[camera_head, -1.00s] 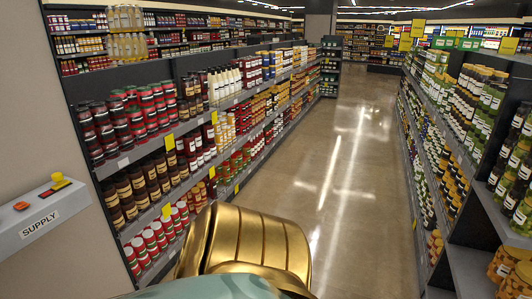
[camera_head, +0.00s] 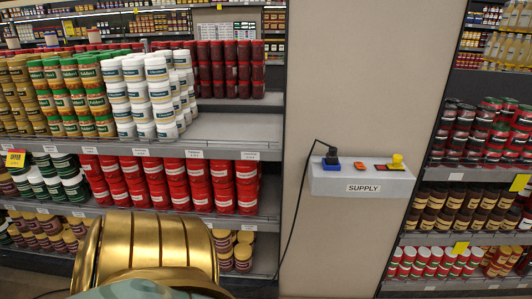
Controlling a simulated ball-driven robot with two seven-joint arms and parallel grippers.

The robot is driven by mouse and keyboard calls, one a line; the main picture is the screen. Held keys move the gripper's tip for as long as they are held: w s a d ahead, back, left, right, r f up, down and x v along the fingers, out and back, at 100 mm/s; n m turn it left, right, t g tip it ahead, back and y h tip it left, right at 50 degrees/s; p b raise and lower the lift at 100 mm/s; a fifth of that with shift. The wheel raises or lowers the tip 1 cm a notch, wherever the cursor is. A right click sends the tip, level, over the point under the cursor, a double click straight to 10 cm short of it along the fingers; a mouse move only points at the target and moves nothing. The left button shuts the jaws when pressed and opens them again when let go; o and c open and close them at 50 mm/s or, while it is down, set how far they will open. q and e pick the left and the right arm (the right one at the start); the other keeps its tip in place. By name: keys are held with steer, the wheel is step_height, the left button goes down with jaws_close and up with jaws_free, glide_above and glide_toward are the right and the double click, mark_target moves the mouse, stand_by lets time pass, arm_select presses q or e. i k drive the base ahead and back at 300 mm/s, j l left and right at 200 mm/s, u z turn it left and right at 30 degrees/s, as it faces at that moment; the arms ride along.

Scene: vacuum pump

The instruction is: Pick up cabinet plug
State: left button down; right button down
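A black plug (camera_head: 332,155) with a dark cable sits in a blue socket (camera_head: 331,165) at the left end of a grey box labelled SUPPLY (camera_head: 361,183). The box is fixed on a beige wall panel. The cable arches up from the plug and then hangs down the wall to its left. A gold rounded part of my own body is low at the left of the view, apart from the box. Neither gripper shows in the view.
The box also carries a small orange-red switch (camera_head: 359,166) and a yellow knob (camera_head: 397,160). Shelves of jars and cans stand left (camera_head: 230,155) and right (camera_head: 470,187) of the beige panel (camera_head: 365,80). The wall around the box is clear.

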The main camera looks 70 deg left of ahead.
mark_target(331, 158)
steer(key=u, duration=1.6)
steer(key=i+l+u, duration=0.1)
steer(key=l, duration=0.25)
steer(key=i+l, duration=0.35)
steer(key=j+u, duration=0.05)
